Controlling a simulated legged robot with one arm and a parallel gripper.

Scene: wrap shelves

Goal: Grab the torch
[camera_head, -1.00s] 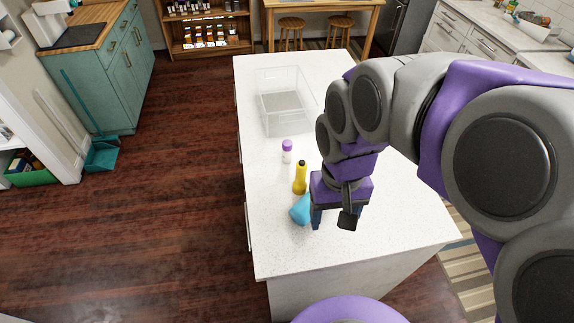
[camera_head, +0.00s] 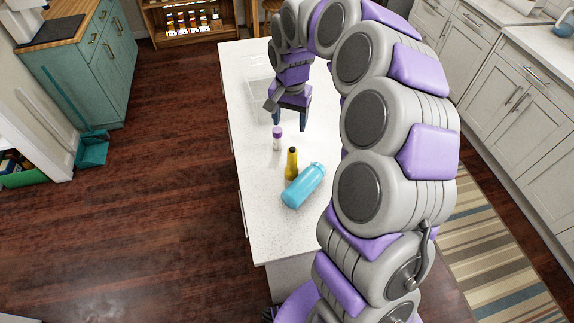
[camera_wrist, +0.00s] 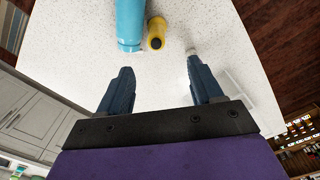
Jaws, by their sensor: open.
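My gripper (camera_head: 291,126) is open and empty, farther back along the counter than the torch. Both fingers (camera_wrist: 160,72) show apart in the wrist view, and neither touches the torch.
A small white bottle with a purple cap (camera_head: 277,139) stands between the torch and my gripper; my right-hand finger partly covers it in the wrist view. The counter's left front is clear.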

